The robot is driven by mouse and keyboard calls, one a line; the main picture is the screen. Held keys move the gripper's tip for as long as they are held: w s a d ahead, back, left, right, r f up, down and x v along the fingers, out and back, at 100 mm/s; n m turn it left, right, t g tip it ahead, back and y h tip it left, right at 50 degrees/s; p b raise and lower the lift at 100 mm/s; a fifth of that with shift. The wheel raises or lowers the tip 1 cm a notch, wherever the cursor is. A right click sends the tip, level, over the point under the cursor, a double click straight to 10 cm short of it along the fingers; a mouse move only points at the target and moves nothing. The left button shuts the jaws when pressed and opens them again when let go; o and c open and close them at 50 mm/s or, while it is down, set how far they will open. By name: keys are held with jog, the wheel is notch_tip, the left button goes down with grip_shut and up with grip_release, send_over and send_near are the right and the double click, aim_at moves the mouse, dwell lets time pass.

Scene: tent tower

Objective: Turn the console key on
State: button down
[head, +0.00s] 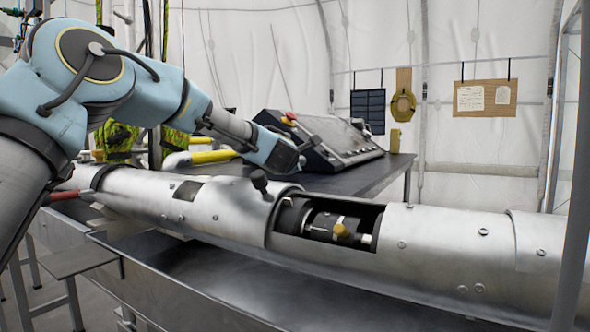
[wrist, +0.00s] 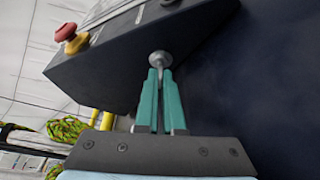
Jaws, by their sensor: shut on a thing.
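The console (head: 335,150) is a dark sloped box on the far table, and its dark side fills the upper middle of the wrist view (wrist: 130,68). A round silver key (wrist: 160,58) sits on its lower side face. My gripper (wrist: 160,80) has its teal fingers close together, shut on the key with the tips at the console's face. In the head view my gripper (head: 300,163) is at the console's near left corner, and the wrist hides the key there. The key's turn angle cannot be told.
A red knob on a yellow base (wrist: 70,38) stands on the console close to my gripper. A long metal tube (head: 450,240) with an open window lies across the front. Yellow cylinders (head: 212,156) lie left of the console. The table (head: 375,178) right of my gripper is clear.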

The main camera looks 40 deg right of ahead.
jog(key=shift+m+b, duration=0.3)
jog(key=shift+m, duration=0.1)
jog(key=c, duration=1)
grip_release()
jog(key=b+v, duration=0.1)
jog(key=v, duration=0.9)
jog(key=shift+s+a+f, duration=0.15)
jog(key=shift+s+a, duration=0.15)
jog(key=shift+s, duration=0.05)
